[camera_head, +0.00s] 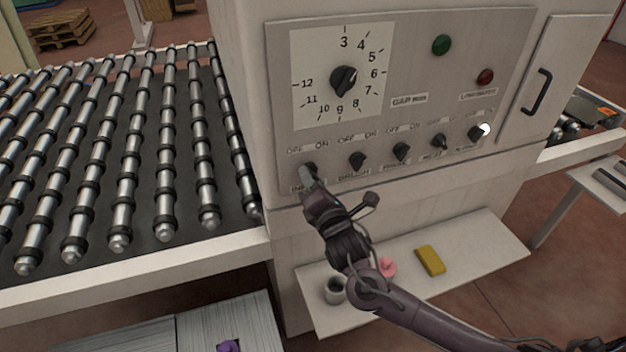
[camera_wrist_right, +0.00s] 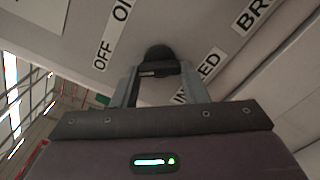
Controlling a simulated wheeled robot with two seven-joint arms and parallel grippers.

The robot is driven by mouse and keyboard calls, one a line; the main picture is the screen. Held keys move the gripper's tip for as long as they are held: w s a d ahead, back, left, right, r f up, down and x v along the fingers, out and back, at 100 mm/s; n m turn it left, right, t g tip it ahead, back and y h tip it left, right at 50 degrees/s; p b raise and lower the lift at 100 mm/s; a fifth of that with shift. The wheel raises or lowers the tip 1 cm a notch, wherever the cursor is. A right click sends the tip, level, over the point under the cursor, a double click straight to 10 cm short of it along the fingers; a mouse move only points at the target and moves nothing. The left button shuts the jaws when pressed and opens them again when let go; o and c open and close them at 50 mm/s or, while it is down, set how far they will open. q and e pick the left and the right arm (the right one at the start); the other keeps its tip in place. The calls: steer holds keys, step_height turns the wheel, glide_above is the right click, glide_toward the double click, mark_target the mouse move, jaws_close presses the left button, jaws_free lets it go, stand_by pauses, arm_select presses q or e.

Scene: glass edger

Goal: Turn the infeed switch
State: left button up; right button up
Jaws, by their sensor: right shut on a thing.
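The infeed switch (camera_head: 310,169) is the leftmost black knob in the lower row of the control panel (camera_head: 283,80). In the right wrist view the black knob (camera_wrist_right: 159,57) sits between the labels OFF and ON above and a label ending in "ED" below. My right gripper (camera_head: 306,177) reaches up to the panel from below, and its fingers are closed on the sides of this knob. In the right wrist view the two grey fingertips (camera_wrist_right: 158,72) meet the knob, partly covering it. The knob's exact angle is hard to read. My left gripper is not in view.
More black knobs, such as the one beside it (camera_head: 357,161), run along the row. A numbered dial (camera_head: 344,80), green button (camera_head: 441,44) and red button (camera_head: 485,77) sit above. A shelf (camera_head: 480,250) below holds a grey cup (camera_head: 335,290) and yellow block (camera_head: 430,260). A roller conveyor (camera_head: 130,262) stands left.

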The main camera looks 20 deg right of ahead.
steer(key=shift+f, duration=0.1)
steer(key=o, duration=1)
steer(key=shift+c, duration=0.2)
steer(key=s+b, duration=0.2)
steer(key=s, duration=0.5)
steer(key=shift+s+b, duration=0.4)
steer(key=shift+d, duration=0.1)
